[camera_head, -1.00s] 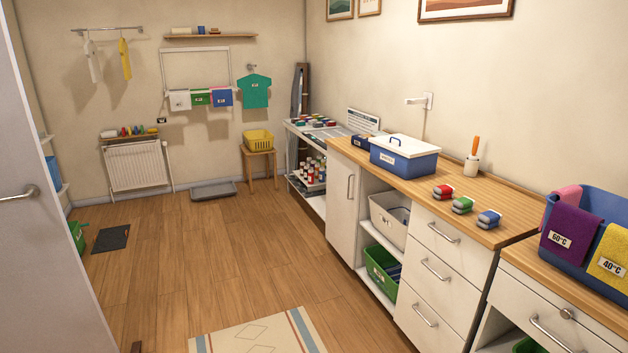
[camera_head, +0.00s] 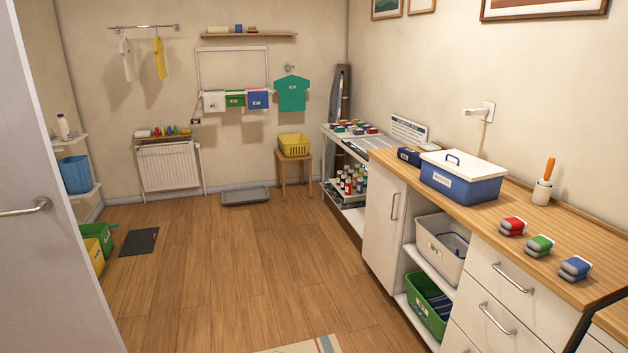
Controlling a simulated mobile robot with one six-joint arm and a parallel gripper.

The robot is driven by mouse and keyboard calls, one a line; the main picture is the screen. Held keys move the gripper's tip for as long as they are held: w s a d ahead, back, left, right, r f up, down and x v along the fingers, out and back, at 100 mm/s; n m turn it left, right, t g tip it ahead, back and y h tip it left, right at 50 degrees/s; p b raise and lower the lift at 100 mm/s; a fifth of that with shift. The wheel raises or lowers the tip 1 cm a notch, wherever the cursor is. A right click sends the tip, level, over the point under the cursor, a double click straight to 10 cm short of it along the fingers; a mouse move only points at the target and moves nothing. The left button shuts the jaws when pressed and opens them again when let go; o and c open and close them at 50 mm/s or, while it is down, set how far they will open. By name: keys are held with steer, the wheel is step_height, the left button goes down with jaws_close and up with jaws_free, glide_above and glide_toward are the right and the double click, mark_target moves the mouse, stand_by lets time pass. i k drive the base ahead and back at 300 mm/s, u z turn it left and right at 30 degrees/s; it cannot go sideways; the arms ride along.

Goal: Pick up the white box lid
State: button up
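The white box lid (camera_head: 464,164) sits flat on top of a blue box (camera_head: 456,185) with a white label. The box rests on the wooden countertop (camera_head: 530,218) along the right wall. My gripper is not in view, and no part of my arm shows.
Red, green and blue bundles (camera_head: 540,246) lie on the counter, right of the box. A white holder with an orange-handled tool (camera_head: 544,182) stands behind them. A small dark blue box (camera_head: 409,155) is left of the lidded box. The wooden floor (camera_head: 250,270) is largely clear.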

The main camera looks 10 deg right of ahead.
mark_target(472, 169)
steer(key=u, duration=0.2)
steer(key=i, duration=3.55)
steer(key=z, duration=0.1)
